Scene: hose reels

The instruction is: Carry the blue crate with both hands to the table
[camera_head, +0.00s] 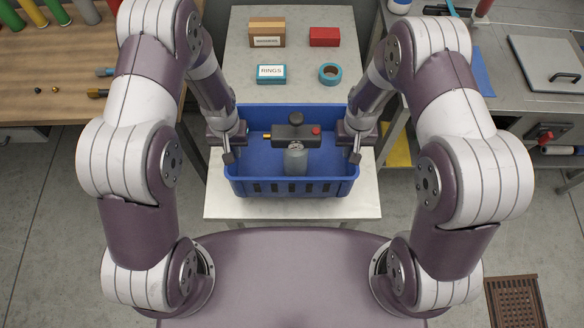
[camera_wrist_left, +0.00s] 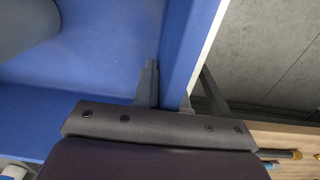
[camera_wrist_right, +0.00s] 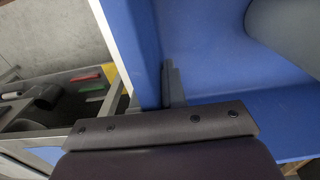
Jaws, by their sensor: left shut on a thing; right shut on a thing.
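The blue crate (camera_head: 290,187) is in the middle of the head view, over the near part of a light table (camera_head: 290,207). I cannot tell whether it rests on the top or hangs just above it. A grey cylinder (camera_head: 296,163) with a dark head stands inside it. My left gripper (camera_head: 229,146) is shut on the crate's left wall, one finger inside and one outside, as the left wrist view (camera_wrist_left: 168,92) shows. My right gripper (camera_head: 354,146) is shut on the right wall in the same way, seen in the right wrist view (camera_wrist_right: 150,90).
On the table beyond the crate are a brown box (camera_head: 267,33), a red box (camera_head: 324,37), a RINGS box (camera_head: 271,74) and a teal tape roll (camera_head: 330,74). A wooden bench (camera_head: 50,60) stands left and a grey bench (camera_head: 500,50) right. A floor grate (camera_head: 514,303) lies lower right.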

